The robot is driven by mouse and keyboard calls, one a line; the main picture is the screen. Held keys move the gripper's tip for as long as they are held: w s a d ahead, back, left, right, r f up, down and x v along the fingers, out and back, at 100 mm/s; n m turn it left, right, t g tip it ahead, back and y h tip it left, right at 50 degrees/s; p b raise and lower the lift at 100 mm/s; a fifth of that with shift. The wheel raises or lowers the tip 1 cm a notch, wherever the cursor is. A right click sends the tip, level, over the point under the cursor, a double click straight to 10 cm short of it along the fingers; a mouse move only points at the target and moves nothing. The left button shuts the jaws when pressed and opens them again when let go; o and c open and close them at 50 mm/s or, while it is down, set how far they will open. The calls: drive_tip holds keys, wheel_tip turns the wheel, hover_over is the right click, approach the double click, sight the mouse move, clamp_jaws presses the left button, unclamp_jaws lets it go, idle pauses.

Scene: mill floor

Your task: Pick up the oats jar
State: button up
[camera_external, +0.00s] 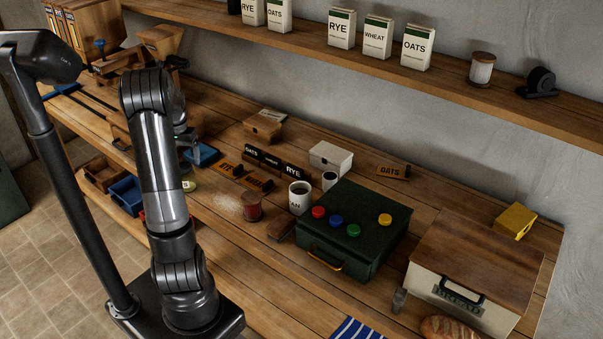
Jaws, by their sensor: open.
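No jar with a readable oats label shows. A small reddish-brown jar (252,207) stands on the wooden bench beside a pale powdery patch. A second jar (482,69), with pale contents and a brown lid, stands on the upper shelf; I cannot tell which is the oats jar. Cartons marked OATS (416,48) and (278,16) stand on that shelf, and an OATS sign (393,171) lies on the bench. My gripper (196,153) is open and seems empty above the bench's left part, up and left of the reddish jar; my arm partly hides it.
White mugs (299,197) stand right of the reddish jar, next to a green case (352,230) with coloured knobs. Behind it are dark name blocks (270,160) and a white box (331,156). A bread bin (470,270) fills the right end. Open bench lies in front of the jar.

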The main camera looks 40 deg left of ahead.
sight(184, 165)
drive_tip(key=f, duration=0.7)
drive_tip(key=shift+a+f, duration=0.2)
drive_tip(key=shift+a, duration=0.1)
drive_tip(key=shift+c, duration=0.2)
drive_tip(key=c, duration=1.2)
